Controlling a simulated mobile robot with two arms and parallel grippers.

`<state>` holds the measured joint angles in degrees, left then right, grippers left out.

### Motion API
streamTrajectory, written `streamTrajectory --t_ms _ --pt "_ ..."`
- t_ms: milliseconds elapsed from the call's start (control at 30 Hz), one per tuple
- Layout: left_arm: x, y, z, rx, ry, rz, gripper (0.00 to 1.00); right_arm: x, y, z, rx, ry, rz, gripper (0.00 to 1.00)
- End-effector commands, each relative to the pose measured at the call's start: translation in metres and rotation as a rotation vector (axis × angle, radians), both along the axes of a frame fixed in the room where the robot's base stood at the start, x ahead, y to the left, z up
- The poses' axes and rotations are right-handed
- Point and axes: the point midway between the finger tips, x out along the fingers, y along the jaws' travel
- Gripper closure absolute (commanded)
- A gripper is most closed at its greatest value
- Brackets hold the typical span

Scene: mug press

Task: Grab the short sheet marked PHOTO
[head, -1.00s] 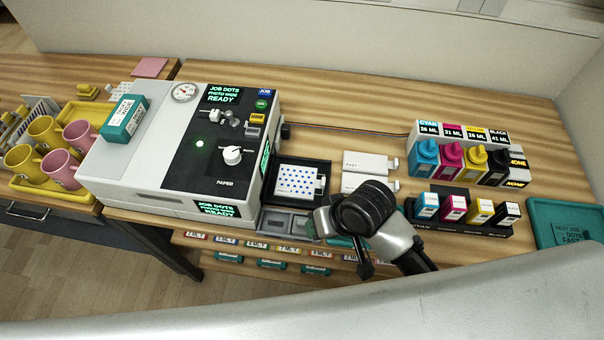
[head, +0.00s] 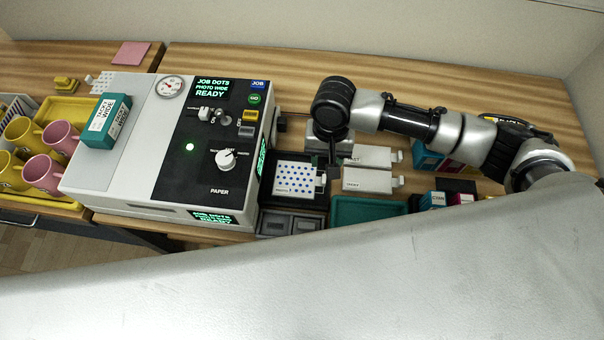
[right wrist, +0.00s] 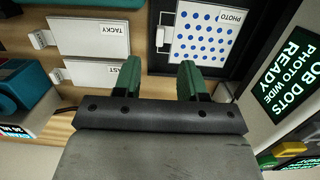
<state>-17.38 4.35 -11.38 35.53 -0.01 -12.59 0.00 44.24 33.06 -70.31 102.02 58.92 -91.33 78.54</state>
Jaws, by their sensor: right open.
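The PHOTO sheet (head: 294,179) is a short white sheet with blue dots and a white tab on its right side. It lies in a black tray (head: 262,195) beside the press. In the right wrist view the PHOTO sheet (right wrist: 205,36) is just beyond the fingertips, mostly toward the right finger. My right gripper (head: 333,152) hangs at the tray's right side, close to the sheet's tab. The right wrist view shows its green fingers (right wrist: 160,72) apart with nothing between them. My left gripper is out of view.
The sheets marked FAST (head: 371,156) and TACKY (head: 366,180) lie right of the tray. The white press (head: 130,160) stands on the left.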

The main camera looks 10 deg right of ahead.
Motion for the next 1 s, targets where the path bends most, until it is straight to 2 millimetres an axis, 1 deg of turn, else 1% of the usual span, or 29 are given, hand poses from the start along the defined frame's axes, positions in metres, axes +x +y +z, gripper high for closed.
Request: streamTrajectory --t_ms 33,100,167,333,500,600,700,867,900,967,1000 --pt "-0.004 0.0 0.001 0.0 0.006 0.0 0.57 -0.001 0.0 -0.008 0.0 0.002 -0.001 0.58" --pt "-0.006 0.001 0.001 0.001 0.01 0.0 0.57 -0.002 0.001 -0.016 0.001 0.0 -0.001 0.58" --pt "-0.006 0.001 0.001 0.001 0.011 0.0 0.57 -0.002 0.001 -0.021 0.001 -0.001 -0.001 0.58" --pt "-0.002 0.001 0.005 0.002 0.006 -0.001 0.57 -0.005 0.001 -0.034 0.001 0.001 0.001 0.58" --pt "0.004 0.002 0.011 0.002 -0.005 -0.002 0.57 -0.008 0.001 -0.061 0.0 0.0 0.002 0.58" --pt "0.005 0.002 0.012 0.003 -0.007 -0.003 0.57 -0.009 0.002 -0.072 0.001 -0.001 0.002 0.58" --pt "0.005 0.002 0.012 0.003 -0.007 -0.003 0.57 -0.009 0.002 -0.076 0.003 -0.003 0.002 0.58" --pt "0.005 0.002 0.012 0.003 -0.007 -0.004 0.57 -0.009 0.002 -0.077 0.003 -0.003 0.003 0.58" --pt "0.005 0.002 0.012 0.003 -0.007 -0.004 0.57 -0.009 0.002 -0.077 0.003 -0.003 0.003 0.6" --pt "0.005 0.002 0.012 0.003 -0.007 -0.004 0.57 -0.009 0.002 -0.077 0.003 -0.003 0.003 0.69" --pt "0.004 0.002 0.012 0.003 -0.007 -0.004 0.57 -0.009 0.002 -0.077 0.003 -0.003 0.003 0.75"
